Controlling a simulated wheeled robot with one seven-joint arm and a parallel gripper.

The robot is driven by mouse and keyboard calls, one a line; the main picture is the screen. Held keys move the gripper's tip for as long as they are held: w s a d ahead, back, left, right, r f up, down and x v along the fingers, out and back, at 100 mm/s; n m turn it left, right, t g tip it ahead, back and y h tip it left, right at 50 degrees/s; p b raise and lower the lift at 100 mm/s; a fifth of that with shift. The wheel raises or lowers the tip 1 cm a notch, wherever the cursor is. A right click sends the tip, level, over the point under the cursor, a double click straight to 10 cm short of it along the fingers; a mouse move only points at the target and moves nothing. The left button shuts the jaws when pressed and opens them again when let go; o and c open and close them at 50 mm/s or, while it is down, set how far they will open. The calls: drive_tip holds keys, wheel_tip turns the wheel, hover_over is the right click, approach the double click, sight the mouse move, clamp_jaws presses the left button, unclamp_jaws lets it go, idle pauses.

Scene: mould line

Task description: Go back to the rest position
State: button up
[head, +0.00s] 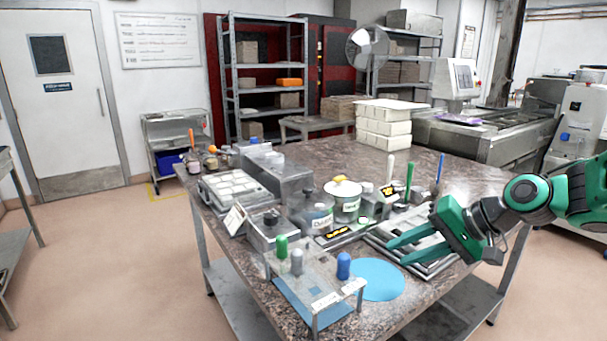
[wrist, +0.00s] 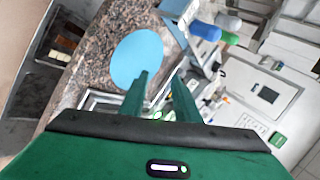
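My gripper (head: 398,249) is green, with its two fingers apart and nothing between them in the head view. It is above the right part of the granite-topped table (head: 420,310), over a metal tray frame (head: 378,238) and to the right of the blue round mat (head: 377,280). In the wrist view my gripper (wrist: 158,92) also shows two parted fingers, with the blue round mat (wrist: 137,57) just beyond them. My arm reaches in from the right edge of the head view.
A clear rack (head: 315,302) holds green, grey and blue capped items at the table's front. Pots (head: 343,200), upright green and blue handles (head: 409,180), and a moulded tray (head: 235,187) crowd the middle and left. White blocks (head: 384,128) are stacked at the back. The back right tabletop is clear.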

drive_tip(key=s+d+f+m+g+h, duration=0.1)
drive_tip(key=s+d+f+g+h, duration=0.1)
drive_tip(key=s+d, duration=0.7)
drive_tip(key=s+d+f+m+g+h, duration=0.1)
drive_tip(key=s+d+f+g+h, duration=0.2)
drive_tip(key=s+d, duration=0.7)
drive_tip(key=s+h, duration=0.2)
drive_tip(key=s, duration=0.5)
drive_tip(key=shift+s+g+h, duration=0.25)
drive_tip(key=shift+g+h, duration=0.05)
drive_tip(key=shift+f, duration=0.1)
drive_tip(key=shift+w+f, duration=0.25)
drive_tip(key=shift+w, duration=0.4)
